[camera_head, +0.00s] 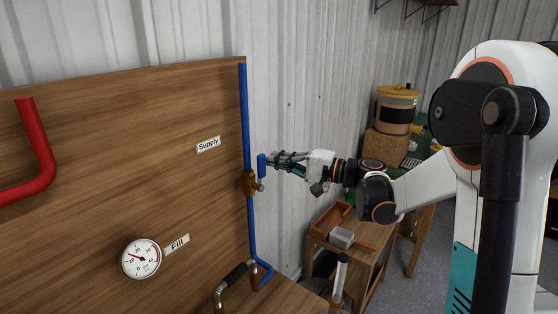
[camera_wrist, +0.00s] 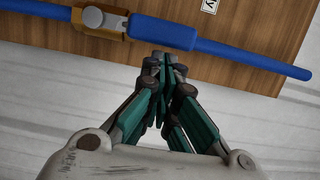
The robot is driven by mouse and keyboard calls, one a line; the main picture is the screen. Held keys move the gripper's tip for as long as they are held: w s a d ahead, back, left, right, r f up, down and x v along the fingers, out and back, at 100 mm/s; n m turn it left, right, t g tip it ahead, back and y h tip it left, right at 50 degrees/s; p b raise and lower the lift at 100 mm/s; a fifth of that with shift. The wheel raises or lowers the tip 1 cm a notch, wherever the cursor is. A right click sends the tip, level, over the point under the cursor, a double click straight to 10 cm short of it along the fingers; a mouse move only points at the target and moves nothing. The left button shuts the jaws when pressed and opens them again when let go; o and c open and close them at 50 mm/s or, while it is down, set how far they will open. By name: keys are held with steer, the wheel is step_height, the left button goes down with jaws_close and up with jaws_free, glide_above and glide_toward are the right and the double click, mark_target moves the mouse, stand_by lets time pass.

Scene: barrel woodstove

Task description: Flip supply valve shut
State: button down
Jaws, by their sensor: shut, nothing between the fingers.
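The supply valve (camera_head: 249,184) is a brass body on the vertical blue pipe (camera_head: 245,110), below the "Supply" label (camera_head: 208,144). Its blue handle (camera_head: 262,166) points up, alongside the pipe. In the wrist view the brass valve body (camera_wrist: 85,32) is at the upper left, and the blue handle (camera_wrist: 163,32) extends right from it, in line with the pipe (camera_wrist: 250,58). My gripper (camera_head: 273,157) is shut and empty, just right of the handle's upper part. In the wrist view its fingertips (camera_wrist: 164,62) sit just below the handle; whether they touch it I cannot tell.
The wooden panel (camera_head: 100,130) carries a red pipe (camera_head: 40,150), a gauge (camera_head: 141,258) and the "Fill" label (camera_head: 176,244). A small wooden table (camera_head: 350,250) with a box stands right, below my arm.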

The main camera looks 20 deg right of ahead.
steer(key=shift+s+a+r+n, duration=0.15)
steer(key=shift+a+n, duration=0.05)
steer(key=shift+n, duration=0.1)
